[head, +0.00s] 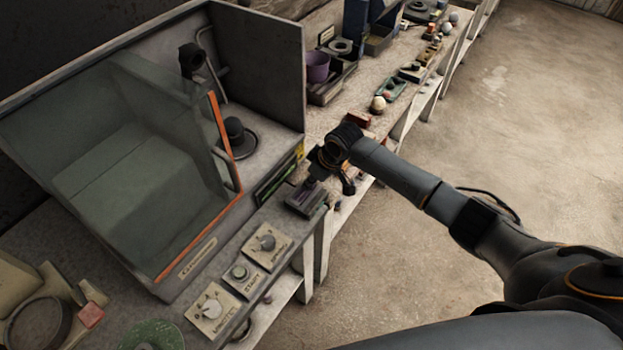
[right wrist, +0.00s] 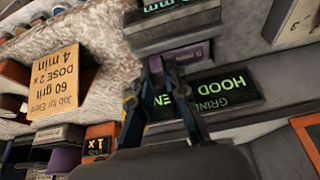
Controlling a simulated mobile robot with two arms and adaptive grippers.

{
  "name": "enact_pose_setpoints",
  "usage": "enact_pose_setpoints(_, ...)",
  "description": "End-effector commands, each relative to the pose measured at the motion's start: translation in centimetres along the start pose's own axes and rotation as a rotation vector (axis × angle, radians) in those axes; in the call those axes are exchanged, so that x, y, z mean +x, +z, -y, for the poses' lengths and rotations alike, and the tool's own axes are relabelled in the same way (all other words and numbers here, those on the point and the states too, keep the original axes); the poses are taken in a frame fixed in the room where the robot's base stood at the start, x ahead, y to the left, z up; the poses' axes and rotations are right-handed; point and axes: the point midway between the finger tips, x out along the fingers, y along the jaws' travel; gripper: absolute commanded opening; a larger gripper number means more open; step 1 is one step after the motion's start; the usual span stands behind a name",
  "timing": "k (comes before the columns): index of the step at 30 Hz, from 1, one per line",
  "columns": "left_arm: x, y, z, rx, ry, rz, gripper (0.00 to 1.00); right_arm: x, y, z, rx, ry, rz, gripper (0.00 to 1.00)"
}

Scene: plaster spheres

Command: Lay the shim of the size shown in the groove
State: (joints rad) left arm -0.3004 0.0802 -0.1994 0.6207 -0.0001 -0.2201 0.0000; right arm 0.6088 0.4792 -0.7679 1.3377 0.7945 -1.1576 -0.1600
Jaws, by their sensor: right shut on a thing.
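My right gripper (head: 318,178) reaches down over the bench in front of the hooded machine. In the right wrist view its two fingers (right wrist: 165,68) are closed at a purple shim (right wrist: 190,55) with "mm" printed on it; the digit looks like 6 but is blurred. The shim lies against a dark grey block (right wrist: 178,28) that carries a green-lit readout ending in "mm" (right wrist: 165,5); its number is cut off. The block (head: 306,200) also shows in the head view with purple on top. I cannot tell whether the shim is inside a groove. My left gripper is out of view.
A dark panel with green text including "GRIND" and "HOOD" (right wrist: 225,95) is close beside the fingers. A tan job card (right wrist: 62,72) reads 60 grit, dose 2x, 4 min. Control plates (head: 211,306) line the machine's front edge. Several small items and a purple cup (head: 317,66) stand farther along.

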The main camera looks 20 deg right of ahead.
Motion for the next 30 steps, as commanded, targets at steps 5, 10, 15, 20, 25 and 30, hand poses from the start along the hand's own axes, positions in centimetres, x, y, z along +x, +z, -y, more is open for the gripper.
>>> enact_pose_setpoints(5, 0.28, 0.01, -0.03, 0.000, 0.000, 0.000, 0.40, 0.41, 0.17, 0.01, 0.000, 0.000, 0.000, 0.00)
enact_pose_setpoints(10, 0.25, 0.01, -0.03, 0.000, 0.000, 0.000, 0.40, 0.40, 0.17, 0.00, 0.000, 0.000, 0.000, 0.39)
enact_pose_setpoints(15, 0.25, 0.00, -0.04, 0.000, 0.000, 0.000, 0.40, 0.40, 0.17, 0.01, 0.000, 0.000, 0.000, 0.41)
enact_pose_setpoints(20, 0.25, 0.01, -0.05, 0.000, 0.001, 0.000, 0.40, 0.40, 0.18, 0.02, 0.000, 0.000, 0.000, 0.41)
enact_pose_setpoints(25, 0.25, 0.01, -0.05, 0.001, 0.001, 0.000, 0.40, 0.40, 0.18, 0.02, 0.000, 0.000, 0.000, 0.41)
enact_pose_setpoints(30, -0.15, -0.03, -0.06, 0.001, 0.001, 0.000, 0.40, 0.03, 0.02, 0.01, 0.000, 0.000, 0.000, 0.41)
